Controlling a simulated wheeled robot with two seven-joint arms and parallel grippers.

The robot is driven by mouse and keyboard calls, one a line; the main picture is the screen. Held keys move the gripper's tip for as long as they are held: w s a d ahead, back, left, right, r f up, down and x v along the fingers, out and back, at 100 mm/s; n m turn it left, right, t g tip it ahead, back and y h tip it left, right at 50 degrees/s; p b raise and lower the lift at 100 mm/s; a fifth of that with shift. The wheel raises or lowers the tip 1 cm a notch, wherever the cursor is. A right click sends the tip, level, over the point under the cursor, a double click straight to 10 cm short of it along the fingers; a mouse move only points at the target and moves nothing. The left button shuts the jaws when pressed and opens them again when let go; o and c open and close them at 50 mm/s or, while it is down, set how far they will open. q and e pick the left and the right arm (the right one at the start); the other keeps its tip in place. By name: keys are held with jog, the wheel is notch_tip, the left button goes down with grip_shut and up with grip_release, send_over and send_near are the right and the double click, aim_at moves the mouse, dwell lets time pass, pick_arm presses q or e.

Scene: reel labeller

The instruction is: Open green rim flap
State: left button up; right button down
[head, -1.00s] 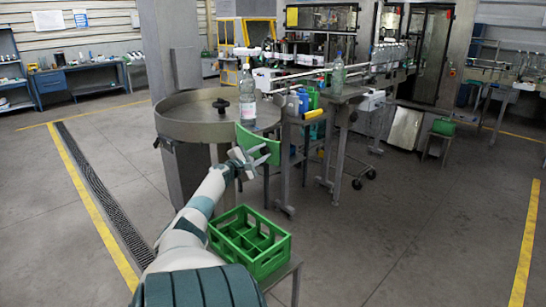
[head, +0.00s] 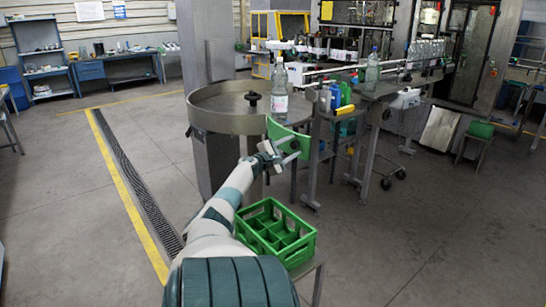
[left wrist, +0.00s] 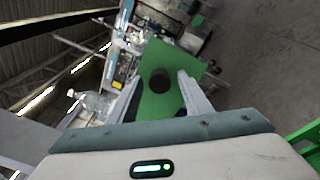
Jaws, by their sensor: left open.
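The green rim flap (head: 283,134) is a curved panel at the right front rim of the round steel table (head: 228,121). It stands upright at the rim. In the left wrist view the flap (left wrist: 182,62) fills the middle, with a round black knob (left wrist: 160,80) on its face. My left gripper (head: 284,154) is open in front of the flap. Its fingers show on either side of the knob in the left wrist view (left wrist: 160,98); whether they touch it I cannot tell. My right gripper is not in view.
A labelled clear bottle (head: 280,91) stands on the round table near the flap. A green crate (head: 290,252) sits on a low stand below my left arm. A side table with blue and green containers (head: 336,95) stands right of the flap. Open floor lies at the right.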

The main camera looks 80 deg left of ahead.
pick_arm(q)
jog(key=shift+s+d+f, duration=0.1)
jog(key=shift+s+d, duration=0.2)
jog(key=shift+s, duration=0.1)
jog(key=b+v, duration=0.1)
jog(key=v, duration=1.5)
jog(key=shift+b, duration=0.4)
jog(key=shift+a, duration=0.1)
